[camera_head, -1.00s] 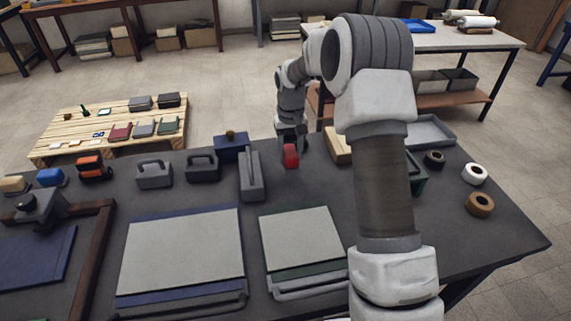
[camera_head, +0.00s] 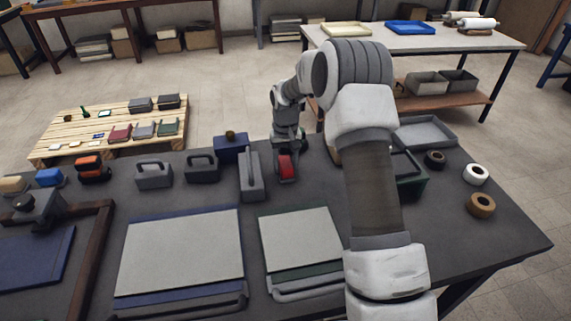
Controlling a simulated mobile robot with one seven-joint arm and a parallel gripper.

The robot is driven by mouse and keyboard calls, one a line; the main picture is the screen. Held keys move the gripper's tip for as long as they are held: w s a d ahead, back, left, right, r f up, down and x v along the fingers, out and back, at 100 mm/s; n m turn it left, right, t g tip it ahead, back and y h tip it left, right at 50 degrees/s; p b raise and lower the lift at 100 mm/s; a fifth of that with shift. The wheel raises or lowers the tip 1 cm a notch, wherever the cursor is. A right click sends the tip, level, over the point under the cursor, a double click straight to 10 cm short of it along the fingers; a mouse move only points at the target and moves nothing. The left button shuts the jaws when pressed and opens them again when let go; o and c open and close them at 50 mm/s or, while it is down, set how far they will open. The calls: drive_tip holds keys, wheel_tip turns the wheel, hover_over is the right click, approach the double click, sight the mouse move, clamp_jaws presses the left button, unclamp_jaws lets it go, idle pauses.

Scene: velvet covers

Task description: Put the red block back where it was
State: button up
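The red block (camera_head: 286,167) is at the far middle of the dark table, just right of an upright grey handled tool (camera_head: 250,176). My gripper (camera_head: 287,157) points down over the block and is shut on it, with dark finger parts close beside the red. The block is at or very near the table top; I cannot tell whether it touches. My arm hides part of the table to the right of it.
A blue box with a brown knob (camera_head: 231,147) and grey handled blocks (camera_head: 202,167) stand to the left. Two grey panels (camera_head: 183,250) lie in front. A green bin (camera_head: 412,180), a grey tray (camera_head: 425,132) and tape rolls (camera_head: 481,205) are on the right.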

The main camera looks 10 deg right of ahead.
sight(286, 162)
drive_tip(key=o, duration=0.3)
drive_tip(key=shift+r, duration=0.1)
drive_tip(key=s+r+t+p, duration=0.1)
drive_tip(key=s+r, duration=0.2)
drive_tip(key=r, duration=0.8)
drive_tip(key=s+r+p, duration=0.1)
drive_tip(key=s+r, duration=0.2)
drive_tip(key=r, duration=0.7)
drive_tip(key=s+r+t, duration=0.2)
drive_tip(key=s+r, duration=0.5)
drive_tip(key=s, duration=0.3)
drive_tip(key=s+t, duration=0.1)
drive_tip(key=s, duration=1.1)
drive_tip(key=s+t, duration=0.1)
drive_tip(key=s, duration=0.6)
drive_tip(key=shift+s+f+t, duration=0.1)
drive_tip(key=shift+f+t, duration=0.2)
drive_tip(key=shift+f, duration=0.1)
